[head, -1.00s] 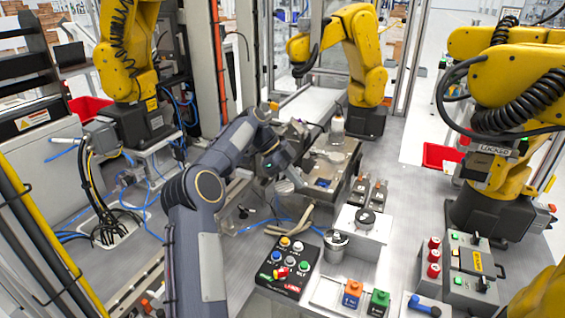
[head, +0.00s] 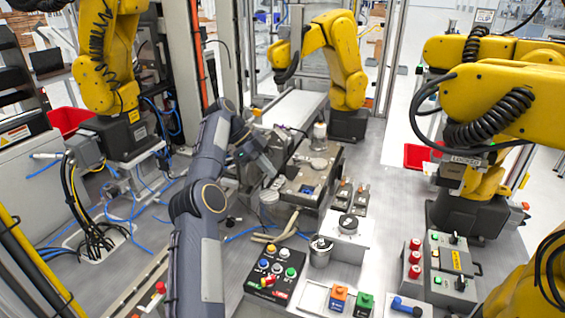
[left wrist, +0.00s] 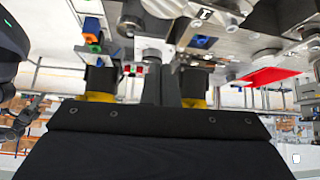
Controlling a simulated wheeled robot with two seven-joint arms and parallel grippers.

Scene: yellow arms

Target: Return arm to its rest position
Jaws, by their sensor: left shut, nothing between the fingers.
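My left arm comes up from the bottom of the head view, bends at a round grey joint and reaches over the left side of the workbench (head: 400,215). Its left gripper (head: 268,182) hangs down beside the metal fixture (head: 312,178), shut and empty; its fingertips are partly hidden and small. In the left wrist view the dark gripper body fills the bottom, with grey fingers close together (left wrist: 170,85) at the middle. My right gripper is not in view.
A black button panel (head: 273,270), a metal cup (head: 320,250) and orange and green blocks (head: 338,297) lie in front of the fixture. A grey switch box (head: 452,262) stands at right. Yellow robot arms (head: 340,50) surround the bench. Tan hoses (head: 282,234) lie near the gripper.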

